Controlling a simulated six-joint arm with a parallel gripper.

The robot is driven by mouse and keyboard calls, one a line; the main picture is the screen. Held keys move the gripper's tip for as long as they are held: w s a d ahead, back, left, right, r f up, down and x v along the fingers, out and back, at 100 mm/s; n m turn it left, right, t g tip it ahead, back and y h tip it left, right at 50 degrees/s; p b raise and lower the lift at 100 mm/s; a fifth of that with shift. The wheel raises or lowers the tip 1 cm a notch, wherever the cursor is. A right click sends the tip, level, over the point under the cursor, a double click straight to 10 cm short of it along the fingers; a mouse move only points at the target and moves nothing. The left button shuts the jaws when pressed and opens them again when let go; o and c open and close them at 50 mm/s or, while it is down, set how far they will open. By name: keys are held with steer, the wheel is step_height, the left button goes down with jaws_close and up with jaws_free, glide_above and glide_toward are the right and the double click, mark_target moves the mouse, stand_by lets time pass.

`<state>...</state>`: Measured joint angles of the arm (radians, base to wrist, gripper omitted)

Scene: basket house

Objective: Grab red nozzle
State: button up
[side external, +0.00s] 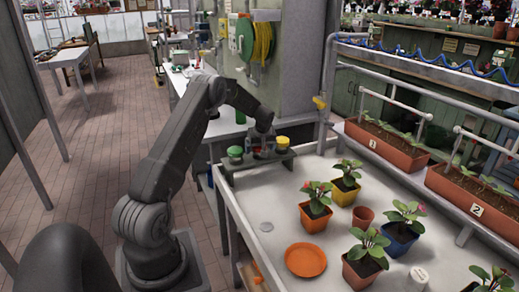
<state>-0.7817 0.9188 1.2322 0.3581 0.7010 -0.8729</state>
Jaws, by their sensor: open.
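A small shelf (252,167) at the far left end of the white bench holds a green-topped item (235,153) and a yellow-topped item (282,143). Between them a small red thing (264,153), which looks like the red nozzle, shows below my gripper. It is small and partly hidden. My gripper (262,147) points down over it from above, with its fingers open and close to it. I cannot tell whether the fingers touch it.
Potted plants, an orange saucer (305,260) and an empty terracotta pot (363,217) stand on the bench (262,205). A green hose reel and yellow hose (262,42) hang on the wall behind the shelf. A pipe post (327,95) rises to the right.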

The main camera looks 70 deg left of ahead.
steer(key=shift+x, duration=0.75)
steer(key=shift+c, duration=0.2)
steer(key=c, duration=0.9)
steer(key=shift+c, duration=0.2)
steer(key=shift+r, duration=0.15)
